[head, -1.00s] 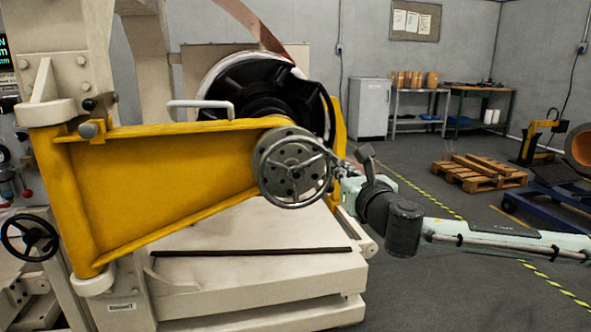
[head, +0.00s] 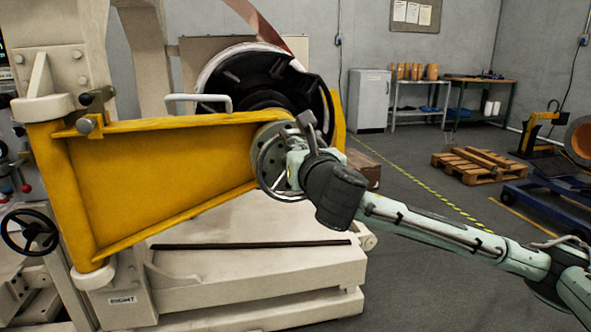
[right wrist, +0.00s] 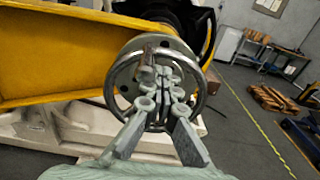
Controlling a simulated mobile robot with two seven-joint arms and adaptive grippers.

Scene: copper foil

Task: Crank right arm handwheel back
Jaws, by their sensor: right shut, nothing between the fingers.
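The grey spoked handwheel (head: 266,160) sits at the right end of the yellow arm (head: 160,180). A plate reading RIGHT (head: 122,300) is on the machine below. My right gripper (head: 292,168) is in front of the wheel, and my wrist hides much of the wheel's right side. In the right wrist view the wheel's rim (right wrist: 204,90) rings the gripper's fingers (right wrist: 160,74). They are shut and empty, in front of the spokes and hub. Whether they touch the wheel or its crank knob I cannot tell. My left gripper is out of view.
A black roll core (head: 310,95) with copper foil (head: 260,22) stands behind the yellow arm. A small black handwheel (head: 30,232) is at the far left. The pale machine bed (head: 240,270) lies below. Open floor (head: 420,290) is on the right, with a pallet (head: 480,165) farther back.

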